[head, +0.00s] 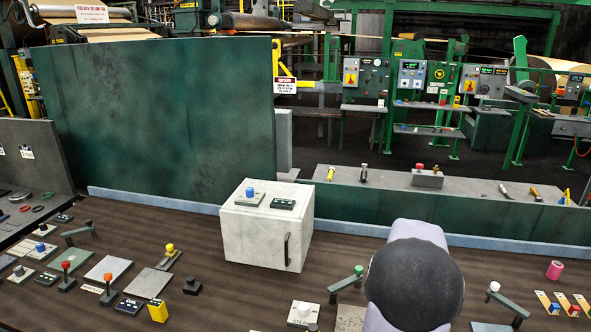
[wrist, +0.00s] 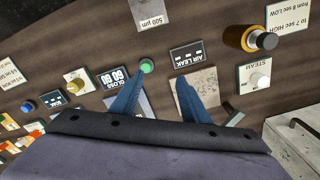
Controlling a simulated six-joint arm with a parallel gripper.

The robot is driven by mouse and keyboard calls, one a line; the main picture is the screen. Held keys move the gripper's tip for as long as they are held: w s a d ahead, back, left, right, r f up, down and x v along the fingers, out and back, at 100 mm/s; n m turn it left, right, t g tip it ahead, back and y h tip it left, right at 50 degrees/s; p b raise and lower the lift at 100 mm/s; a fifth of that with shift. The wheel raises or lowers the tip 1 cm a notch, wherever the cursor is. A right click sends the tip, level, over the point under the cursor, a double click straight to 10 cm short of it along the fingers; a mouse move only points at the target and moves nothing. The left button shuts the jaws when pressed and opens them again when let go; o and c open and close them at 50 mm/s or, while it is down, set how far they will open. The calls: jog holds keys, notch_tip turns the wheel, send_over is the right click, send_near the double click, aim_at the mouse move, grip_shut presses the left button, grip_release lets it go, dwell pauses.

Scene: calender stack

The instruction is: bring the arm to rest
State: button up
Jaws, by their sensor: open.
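My gripper (wrist: 160,80) shows in the wrist view with its two blue fingers spread apart. Nothing is between them except a view of the brown desk below. Just beyond the fingertips are a green button (wrist: 147,65) and a dark AIR LEAK plate (wrist: 187,57). A dark GLOSS display (wrist: 113,77) is beside the left finger, and a grey plate (wrist: 205,82) lies partly behind the right finger. In the head view my arm rises at the lower right, and its fingers are hidden there.
A white box (head: 265,232) with a dark handle stands mid-desk. Levers, including a green-knobbed one (head: 346,283) and a white-knobbed one (head: 505,300), flank my arm. An amber cylinder (wrist: 245,38) and a white STEAM knob (wrist: 260,80) show too. A tall green panel (head: 160,115) stands behind.

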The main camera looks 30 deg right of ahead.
jog(key=w+a+n, duration=0.2)
jog(key=a+n, duration=0.2)
jog(key=a, duration=0.6)
jog(key=w+a+n, duration=0.3)
jog(key=a+n, duration=0.1)
jog(key=a, duration=0.6)
jog(key=s+a+f+n, duration=0.1)
jog(key=s+a+n, duration=0.1)
jog(key=a, duration=0.4)
jog(key=s+a+f+n, duration=0.1)
jog(key=s+a+n, duration=0.2)
jog(key=a, duration=0.3)
jog(key=shift+s+a+f+n, duration=0.25)
jog(key=shift+s+f+n, duration=0.1)
jog(key=shift+n, duration=0.25)
jog(key=shift+o, duration=0.5)
jog(key=shift+r, duration=0.1)
